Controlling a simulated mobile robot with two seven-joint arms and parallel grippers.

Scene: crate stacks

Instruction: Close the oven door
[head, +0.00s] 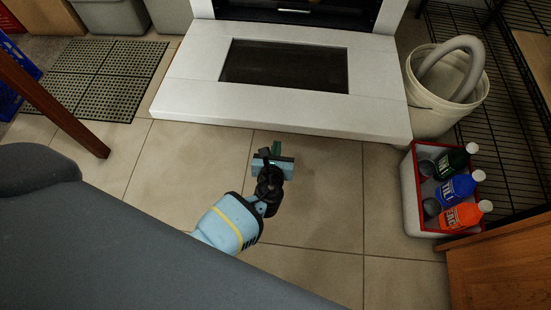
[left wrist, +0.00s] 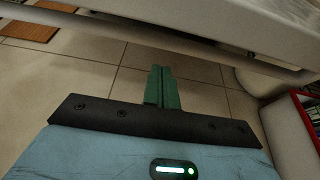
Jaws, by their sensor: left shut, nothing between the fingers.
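The white oven door (head: 190,92) hangs open and lies about flat in the head view, with a dark window (head: 285,66) in its middle. The oven opening (head: 300,14) shows dark behind it at the top edge. In the left wrist view the door (left wrist: 235,22) crosses the top of the picture. My left gripper (head: 276,150) is in front of the door's front edge and looks lower than it, apart from it. Its green fingers (left wrist: 161,88) are together with nothing between them. My right gripper is not in view.
A white bucket (head: 428,112) with a grey hose stands right of the door. A red-rimmed crate (head: 411,190) of bottles is nearer, beside a black wire rack (head: 505,110). A dark mat (head: 95,80) lies at left. The tiled floor (head: 310,220) in front is clear.

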